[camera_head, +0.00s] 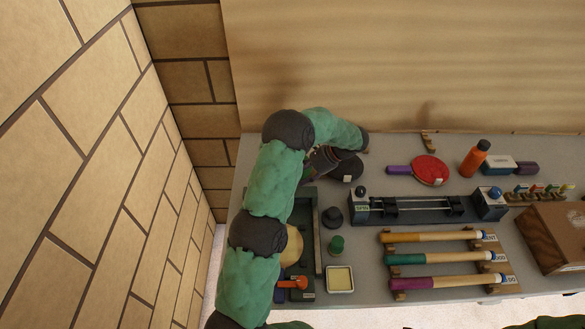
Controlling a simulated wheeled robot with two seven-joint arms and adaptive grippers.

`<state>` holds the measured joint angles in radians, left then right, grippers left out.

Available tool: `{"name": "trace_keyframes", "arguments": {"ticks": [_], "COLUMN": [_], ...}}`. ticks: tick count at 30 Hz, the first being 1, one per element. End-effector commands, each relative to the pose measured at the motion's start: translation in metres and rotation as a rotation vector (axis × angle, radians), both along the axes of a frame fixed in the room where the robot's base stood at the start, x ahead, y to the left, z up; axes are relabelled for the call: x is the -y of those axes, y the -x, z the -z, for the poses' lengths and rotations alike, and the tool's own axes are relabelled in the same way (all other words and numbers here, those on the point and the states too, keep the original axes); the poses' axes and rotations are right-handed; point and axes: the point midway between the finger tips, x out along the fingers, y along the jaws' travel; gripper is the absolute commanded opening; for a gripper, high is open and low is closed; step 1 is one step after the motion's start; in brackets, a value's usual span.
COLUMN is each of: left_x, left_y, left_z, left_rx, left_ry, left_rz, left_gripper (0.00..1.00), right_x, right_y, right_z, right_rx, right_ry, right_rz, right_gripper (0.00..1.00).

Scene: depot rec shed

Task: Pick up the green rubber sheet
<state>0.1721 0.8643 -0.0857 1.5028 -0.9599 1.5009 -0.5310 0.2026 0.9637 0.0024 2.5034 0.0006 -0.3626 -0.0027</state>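I cannot make out the green rubber sheet for certain. A small green patch (308,173) shows beside my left gripper, partly hidden by my arm; I cannot tell whether it is the sheet. My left gripper (322,166) is dark and hangs at the back left of the bench, above the far end of a dark tray. My own forearm and wrist cover much of it, so its fingers do not show clearly. My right gripper is out of view; only a bit of green sleeve shows at the bottom right edge.
The dark tray (308,195) lies partly under my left arm. A red paddle (430,169), an orange bottle (474,158), a net clamp (425,208), racked handles (437,259) and a wooden box (553,236) crowd the grey bench (370,285). A wall stands close on the left.

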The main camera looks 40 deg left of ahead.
Motion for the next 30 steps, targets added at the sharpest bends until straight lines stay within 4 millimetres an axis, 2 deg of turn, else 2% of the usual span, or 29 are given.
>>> {"name": "trace_keyframes", "arguments": {"ticks": [3, 10, 11, 15, 30], "left_x": [-0.0077, -0.0089, -0.0088, -0.0088, -0.0087], "left_y": [0.0072, 0.0081, 0.0081, 0.0080, 0.0077], "left_z": [0.0101, 0.0112, 0.0111, 0.0110, 0.0059], "left_rx": [-0.001, 0.000, 0.000, 0.000, 0.001], "left_ry": [0.000, 0.000, 0.000, 0.000, 0.000], "left_rz": [-0.001, 0.000, 0.000, 0.000, 0.001], "left_gripper": [0.44, 0.44, 0.41, 0.01, 0.00], "right_x": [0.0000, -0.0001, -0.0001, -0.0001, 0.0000], "right_y": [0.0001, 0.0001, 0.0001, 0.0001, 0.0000], "right_z": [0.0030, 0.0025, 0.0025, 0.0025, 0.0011], "right_rx": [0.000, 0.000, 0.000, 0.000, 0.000], "right_ry": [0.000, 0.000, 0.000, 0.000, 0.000], "right_rz": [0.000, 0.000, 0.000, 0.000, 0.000], "right_gripper": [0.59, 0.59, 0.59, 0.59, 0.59]}}
